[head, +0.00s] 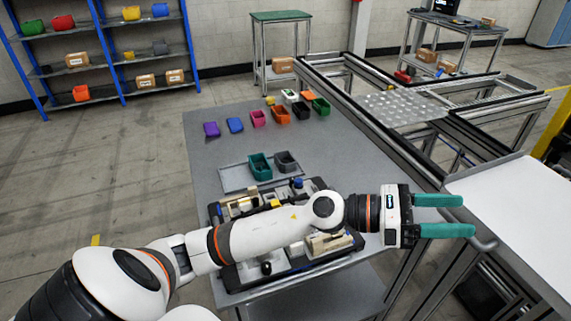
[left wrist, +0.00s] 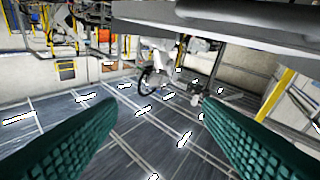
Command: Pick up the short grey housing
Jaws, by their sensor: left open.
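A dark grey open-topped housing (head: 286,161) stands beside a teal housing (head: 260,166) on a flat grey tray (head: 236,178) on the table. It looks shorter than the teal one. My left gripper (head: 468,215) is open and empty, its two teal fingers pointing right near the white surface, well to the right of the grey housing. My right gripper is not in view.
My left arm crosses over a dark pallet fixture (head: 218,212) with several parts on it, hiding some. Small coloured bins, such as a purple one (head: 211,129) and a green one (head: 321,107), stand farther back. A metal conveyor frame (head: 385,150) and a white table (head: 525,205) lie to the right.

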